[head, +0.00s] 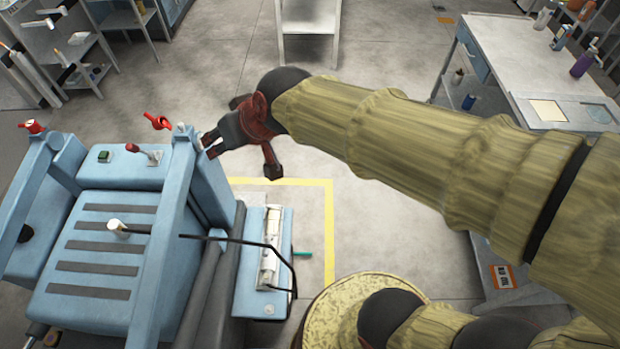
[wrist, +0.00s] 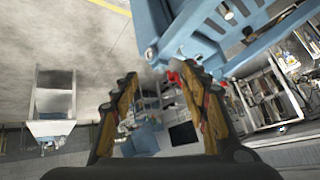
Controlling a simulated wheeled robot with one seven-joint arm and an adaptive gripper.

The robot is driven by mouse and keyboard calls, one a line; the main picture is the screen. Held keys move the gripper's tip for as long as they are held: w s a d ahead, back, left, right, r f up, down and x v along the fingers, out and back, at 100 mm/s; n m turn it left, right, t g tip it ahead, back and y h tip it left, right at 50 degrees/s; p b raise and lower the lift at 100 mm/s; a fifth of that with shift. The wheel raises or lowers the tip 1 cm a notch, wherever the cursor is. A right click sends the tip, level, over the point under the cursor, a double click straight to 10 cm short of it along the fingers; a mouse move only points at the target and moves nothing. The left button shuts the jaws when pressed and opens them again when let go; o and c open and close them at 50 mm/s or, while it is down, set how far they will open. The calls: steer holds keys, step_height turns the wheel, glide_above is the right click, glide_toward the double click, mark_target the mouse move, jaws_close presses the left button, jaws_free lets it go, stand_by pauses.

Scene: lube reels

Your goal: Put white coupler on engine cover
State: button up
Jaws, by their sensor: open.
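A small white coupler (head: 118,226) lies on the slotted blue engine cover (head: 72,291) at the left of the head view. A dark hose (head: 235,240) runs from near it, across the blue frame bar, to the right. A small white knob, likely the coupler (wrist: 228,14), shows at the top of the wrist view. My gripper (head: 205,145) is beside the upper end of the right blue bar, above and right of the coupler in the picture. In the wrist view my gripper (wrist: 162,74) has its fingers apart, with nothing clearly held between them.
The blue frame bar (head: 168,240) rises between my gripper and the cover. Red handles (head: 157,121) stand near its top. A blue side box (head: 245,300) with a white fitting is right of the machine.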

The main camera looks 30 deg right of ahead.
steer(key=s+d+f+m+g+h, duration=0.1)
steer(key=s+d+f+g+h, duration=0.1)
steer(key=s+d, duration=1.1)
steer(key=s+h, duration=0.1)
steer(key=s, duration=0.1)
steer(key=shift+s+d+f+m+h, duration=0.3)
steer(key=shift+s+d+f, duration=0.05)
steer(key=shift+s, duration=0.05)
